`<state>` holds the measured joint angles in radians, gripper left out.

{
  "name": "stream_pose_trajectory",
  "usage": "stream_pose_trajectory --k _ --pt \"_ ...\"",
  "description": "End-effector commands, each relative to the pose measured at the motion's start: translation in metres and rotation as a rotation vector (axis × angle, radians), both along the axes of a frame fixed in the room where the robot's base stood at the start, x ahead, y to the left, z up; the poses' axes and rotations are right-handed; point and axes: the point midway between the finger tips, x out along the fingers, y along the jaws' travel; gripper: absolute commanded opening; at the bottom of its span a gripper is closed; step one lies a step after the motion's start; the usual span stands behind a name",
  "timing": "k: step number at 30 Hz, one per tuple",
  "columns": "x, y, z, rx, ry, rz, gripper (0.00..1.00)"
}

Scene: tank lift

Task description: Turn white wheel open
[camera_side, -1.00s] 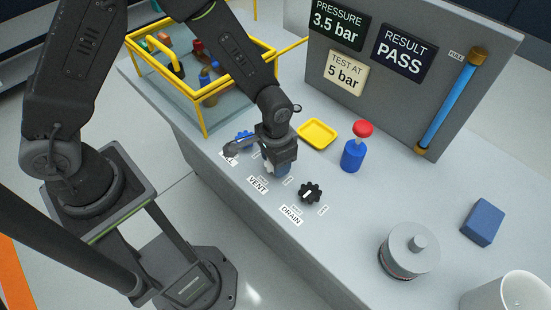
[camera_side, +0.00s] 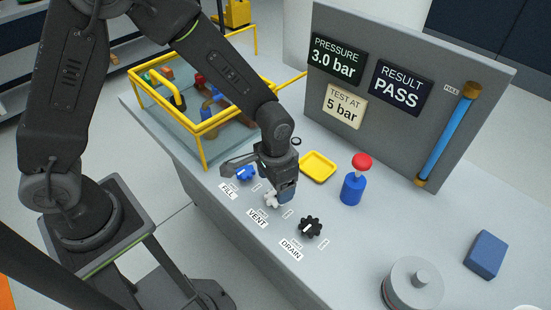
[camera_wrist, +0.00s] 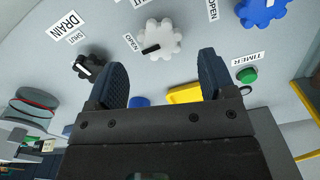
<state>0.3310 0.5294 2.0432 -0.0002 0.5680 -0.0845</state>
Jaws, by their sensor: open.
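The white wheel (camera_wrist: 160,40) is a lobed knob with a black mark on its lower left side. In the side view the wheel (camera_side: 271,200) sits by the VENT label (camera_side: 257,218), partly hidden by my gripper. My gripper (camera_side: 285,193) is over the panel close to the wheel. In the wrist view its two fingers (camera_wrist: 162,70) are spread with nothing between them, and the wheel lies beyond the tips.
A blue wheel (camera_side: 245,173) and a black wheel (camera_side: 310,227) flank the white one. A yellow tray (camera_side: 318,167) and a red-topped blue button (camera_side: 352,185) stand behind. Displays read PRESSURE 3.0 bar (camera_side: 338,57) and RESULT PASS (camera_side: 402,85). A yellow-framed tank (camera_side: 205,125) stands left.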

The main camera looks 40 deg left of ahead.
Motion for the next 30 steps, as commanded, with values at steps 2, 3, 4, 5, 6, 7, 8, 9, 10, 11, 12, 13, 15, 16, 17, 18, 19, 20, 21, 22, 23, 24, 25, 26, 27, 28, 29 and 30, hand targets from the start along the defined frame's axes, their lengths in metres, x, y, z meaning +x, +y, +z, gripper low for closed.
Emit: stream_pose_trajectory --k 2,3,4,5,6,7,8,9,10,11,12,13,15,16,17,18,19,20,21,22,23,24,25,26,27,28,29,30 --pt "0.001 0.000 0.021 -0.003 -0.007 0.000 0.77" --pt "0.001 0.000 0.030 -0.003 -0.007 0.000 0.77" --pt "0.001 0.000 0.037 -0.003 -0.007 0.000 0.77" --pt "0.000 0.000 0.044 -0.002 -0.005 0.000 0.77" --pt "0.001 0.000 0.052 -0.002 -0.006 0.000 0.77" --pt "0.001 0.000 0.057 -0.002 -0.006 0.001 0.77" --pt "0.001 0.000 0.063 -0.002 -0.006 0.001 0.77" --pt "0.001 0.000 0.069 -0.002 -0.005 0.001 0.77" --pt "0.001 0.000 0.074 -0.002 -0.005 0.001 0.77" --pt "0.001 0.000 0.078 -0.001 -0.004 0.001 0.77" --pt "0.000 0.000 0.082 -0.001 -0.003 0.001 0.77" --pt "0.000 0.000 0.085 0.000 -0.002 0.001 0.77" --pt "0.000 0.000 0.090 0.000 -0.002 0.001 0.77" --pt "0.000 0.000 0.091 0.000 -0.001 0.001 0.77" --pt "0.000 0.000 0.092 0.000 0.000 0.001 0.77" --pt "0.000 0.000 0.093 0.000 0.000 0.001 0.77" --pt "0.000 0.000 0.093 0.000 0.000 0.001 0.77" --pt "0.000 0.000 0.094 0.000 0.000 0.001 0.77" --pt "0.000 0.000 0.094 0.000 0.000 0.001 0.77" --pt "0.000 0.000 0.094 0.000 0.000 0.001 0.77" --pt "0.000 0.000 0.094 0.000 0.000 0.001 0.77" --pt "0.000 0.000 0.094 0.000 0.000 0.001 0.77" --pt "0.000 0.000 0.094 0.000 0.000 0.001 0.77" --pt "0.000 0.000 0.093 0.000 0.000 0.001 0.77" --pt "0.000 0.000 0.094 0.000 -0.001 0.001 0.77" --pt "0.000 0.001 0.095 -0.001 -0.004 0.003 0.77" --pt "-0.001 0.002 0.098 -0.003 -0.008 0.005 0.77" --pt "-0.002 0.005 0.103 -0.006 -0.017 0.009 0.77"
